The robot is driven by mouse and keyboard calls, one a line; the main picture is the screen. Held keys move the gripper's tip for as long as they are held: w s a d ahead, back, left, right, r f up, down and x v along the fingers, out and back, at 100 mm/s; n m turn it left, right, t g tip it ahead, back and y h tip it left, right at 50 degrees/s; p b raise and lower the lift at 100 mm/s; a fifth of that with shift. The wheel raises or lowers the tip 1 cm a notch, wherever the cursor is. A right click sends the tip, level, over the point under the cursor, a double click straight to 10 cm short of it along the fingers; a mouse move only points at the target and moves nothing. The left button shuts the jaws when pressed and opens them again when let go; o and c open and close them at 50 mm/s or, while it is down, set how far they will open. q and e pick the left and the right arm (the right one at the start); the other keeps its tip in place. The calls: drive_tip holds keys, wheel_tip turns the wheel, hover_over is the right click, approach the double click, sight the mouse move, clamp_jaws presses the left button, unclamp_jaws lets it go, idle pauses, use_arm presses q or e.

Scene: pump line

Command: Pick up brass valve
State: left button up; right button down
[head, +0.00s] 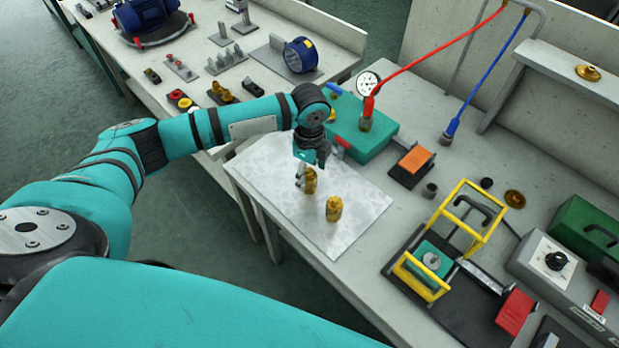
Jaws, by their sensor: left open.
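Two brass valves stand on a pale metal sheet (270,184) at the near left corner of the workbench. One brass valve (310,183) is right at my left gripper (304,180), which points down over it from above. The gripper is open, and its fingers partly cover this valve; I cannot tell whether they touch it. The other brass valve (334,209) stands a little nearer and to the right, clear of the gripper. My right gripper is not in view.
A teal block (372,143) with a red hose fitting (367,114) stands just behind the gripper. A yellow-framed fixture (432,262) and a grey control box (560,262) are to the right. An orange-topped block (413,160) lies between. The sheet's front is clear.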

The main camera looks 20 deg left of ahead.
use_arm(q)
drive_tip(key=shift+f, duration=0.55)
clamp_jaws()
